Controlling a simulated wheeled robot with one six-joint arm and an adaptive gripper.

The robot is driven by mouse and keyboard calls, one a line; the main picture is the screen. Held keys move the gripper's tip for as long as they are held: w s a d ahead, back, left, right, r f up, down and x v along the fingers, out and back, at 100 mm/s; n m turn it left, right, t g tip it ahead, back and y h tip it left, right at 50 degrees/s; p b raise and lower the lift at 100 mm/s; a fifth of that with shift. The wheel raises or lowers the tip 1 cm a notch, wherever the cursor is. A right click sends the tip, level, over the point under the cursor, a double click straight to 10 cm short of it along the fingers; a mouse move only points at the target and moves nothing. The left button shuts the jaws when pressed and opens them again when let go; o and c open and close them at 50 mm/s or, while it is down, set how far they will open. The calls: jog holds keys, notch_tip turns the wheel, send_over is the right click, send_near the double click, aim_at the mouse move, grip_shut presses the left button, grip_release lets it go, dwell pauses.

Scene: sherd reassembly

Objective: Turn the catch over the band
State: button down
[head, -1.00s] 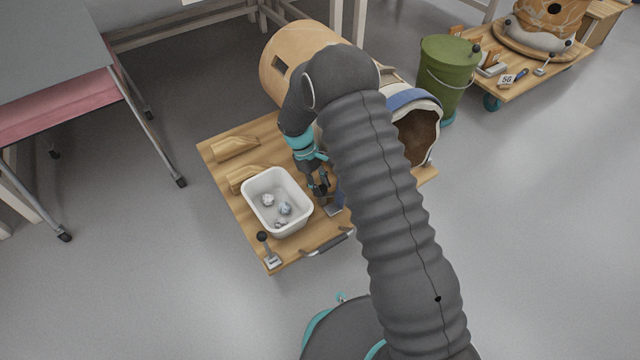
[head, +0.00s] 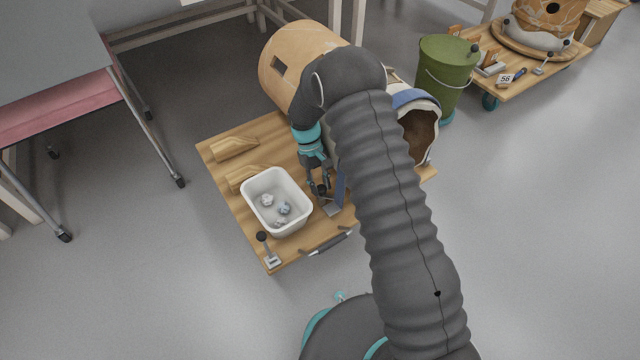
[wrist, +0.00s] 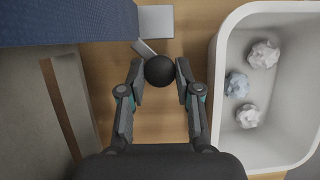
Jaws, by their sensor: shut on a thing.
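The catch shows in the wrist view as a black ball knob (wrist: 159,71) on a short grey lever, beside a flat grey plate (wrist: 156,20). My gripper (wrist: 159,66) is shut on the knob, with one finger on each side. In the head view my gripper (head: 320,188) is low over the wooden board, just right of the white tub; the catch's grey plate (head: 333,209) shows beside it. A blue band (head: 413,97) runs round the large vessel (head: 290,58), mostly hidden by my arm. A blue surface (wrist: 65,22) fills the wrist view's upper left.
The white tub (head: 247,195) holds several crumpled pale lumps and stands close beside my gripper. Another black-knobbed lever (head: 262,237) sits at the board's front left corner. Wooden wedges (head: 234,148) lie at the left. A green bucket (head: 447,65) stands behind right.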

jog(key=c, duration=0.8)
grip_release()
jog(key=shift+w+r, duration=0.15)
jog(key=shift+r, duration=0.05)
jog(key=w+a, duration=0.7)
jog(key=w, duration=0.3)
jog(key=shift+r, duration=0.35)
jog(key=shift+w, duration=0.1)
